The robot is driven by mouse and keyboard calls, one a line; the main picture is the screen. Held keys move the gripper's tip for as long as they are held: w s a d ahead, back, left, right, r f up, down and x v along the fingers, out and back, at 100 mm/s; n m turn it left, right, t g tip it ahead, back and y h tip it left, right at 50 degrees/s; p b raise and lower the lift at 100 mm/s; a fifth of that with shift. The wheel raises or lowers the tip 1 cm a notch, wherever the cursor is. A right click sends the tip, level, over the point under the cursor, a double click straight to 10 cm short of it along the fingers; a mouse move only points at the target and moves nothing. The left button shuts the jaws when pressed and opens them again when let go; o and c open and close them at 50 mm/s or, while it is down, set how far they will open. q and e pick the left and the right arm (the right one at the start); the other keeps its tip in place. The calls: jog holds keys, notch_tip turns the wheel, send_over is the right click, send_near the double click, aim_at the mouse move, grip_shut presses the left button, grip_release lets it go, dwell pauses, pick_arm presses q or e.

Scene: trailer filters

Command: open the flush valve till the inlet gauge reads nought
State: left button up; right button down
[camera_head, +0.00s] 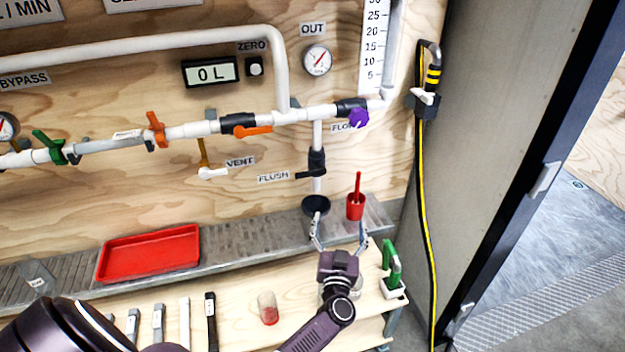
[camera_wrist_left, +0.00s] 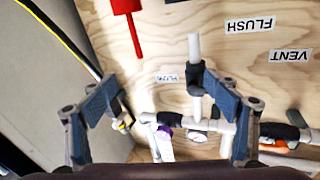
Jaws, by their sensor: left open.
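The flush valve (camera_head: 317,160) is a black body on a vertical white pipe, right of the FLUSH label (camera_head: 273,177). Its black handle (camera_head: 309,175) points left, across the pipe. A black cup (camera_head: 316,205) sits below the pipe's end. A gauge (camera_head: 7,127), cut off at the left edge, may be the inlet gauge; its reading is too small to tell. My left gripper (camera_head: 338,240) is open and empty, below and in front of the valve, apart from it. In the left wrist view, its spread fingers (camera_wrist_left: 150,92) face the upside-down panel. My right gripper is not in view.
A red holder (camera_head: 355,207) with a red handle stands on the grey ledge near my left gripper. A purple knob (camera_head: 358,117) is above right.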

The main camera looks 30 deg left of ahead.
aim_at(310, 172)
pick_arm(q)
jog(key=a+r+n+g+y+b, duration=0.2)
jog(key=a+r+n+g+y, duration=0.4)
jog(key=r, duration=0.4)
jog(key=shift+t+h, duration=0.3)
jog(key=shift+t, duration=0.2)
jog(key=x, duration=0.8)
jog(key=shift+s+a+f, duration=0.1)
jog(key=shift+a+f, duration=0.1)
jog(key=shift+a, duration=0.2)
